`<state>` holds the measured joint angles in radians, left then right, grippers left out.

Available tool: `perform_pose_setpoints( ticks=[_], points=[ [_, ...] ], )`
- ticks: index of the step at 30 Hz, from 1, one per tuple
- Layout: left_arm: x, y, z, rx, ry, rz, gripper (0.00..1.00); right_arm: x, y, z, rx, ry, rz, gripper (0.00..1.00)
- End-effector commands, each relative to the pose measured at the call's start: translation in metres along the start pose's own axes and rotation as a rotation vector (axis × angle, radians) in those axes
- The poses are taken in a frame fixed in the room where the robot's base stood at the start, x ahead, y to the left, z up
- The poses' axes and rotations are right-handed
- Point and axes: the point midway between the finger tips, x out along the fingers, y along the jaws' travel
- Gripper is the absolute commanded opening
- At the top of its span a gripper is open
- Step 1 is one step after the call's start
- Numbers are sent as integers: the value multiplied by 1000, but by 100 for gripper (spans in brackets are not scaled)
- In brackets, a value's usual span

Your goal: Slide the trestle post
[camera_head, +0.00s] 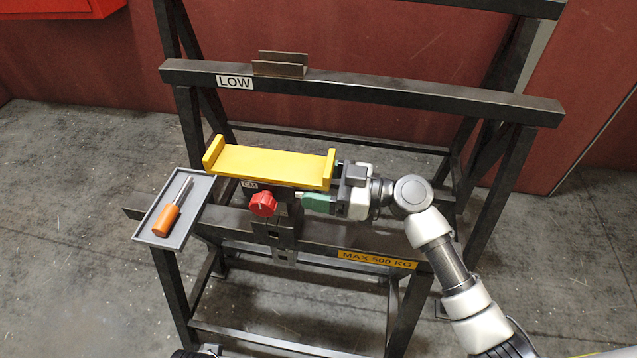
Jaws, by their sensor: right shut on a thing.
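The trestle post (284,218) is a dark metal upright at the middle of the dark trestle frame. It carries a yellow, U-shaped head (270,165) on top and a red knob (263,203) on its front. A "CM" label shows just under the yellow head. My right arm comes in from the lower right, and its gripper (305,198) is at the right side of the post, just under the yellow head. My left gripper is not in view.
A grey tray (151,236) with an orange-handled screwdriver (168,216) sits left of the post. The upper beam (400,95) bears a "LOW" label and a small metal bracket (280,68). The lower beam (335,244) has a "MAX 500 KG" label. A red wall stands behind.

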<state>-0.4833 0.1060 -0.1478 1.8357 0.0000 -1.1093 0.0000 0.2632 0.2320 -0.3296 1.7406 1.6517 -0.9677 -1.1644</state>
Motion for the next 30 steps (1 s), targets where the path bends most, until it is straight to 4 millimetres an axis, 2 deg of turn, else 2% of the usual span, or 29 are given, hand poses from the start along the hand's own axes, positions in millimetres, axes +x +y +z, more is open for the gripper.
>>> perform_pose_setpoints(
  ticks=[1,5,6,9,10,20,23,30],
  points=[
    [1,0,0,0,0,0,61,0,-2,7,6,-13,-3,30],
    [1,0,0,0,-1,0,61,0,-2,8,7,-15,-4,30],
    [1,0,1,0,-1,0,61,0,-2,9,7,-15,-4,78],
    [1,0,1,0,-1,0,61,0,-2,7,6,-13,-4,94],
    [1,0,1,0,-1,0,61,0,-2,7,5,-12,-3,96],
    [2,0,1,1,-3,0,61,-5,-1,5,3,-8,-1,96],
    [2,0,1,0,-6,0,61,-17,-1,6,3,-10,0,96],
    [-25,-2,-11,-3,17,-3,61,-66,-1,7,3,-12,0,96]
  ],
)
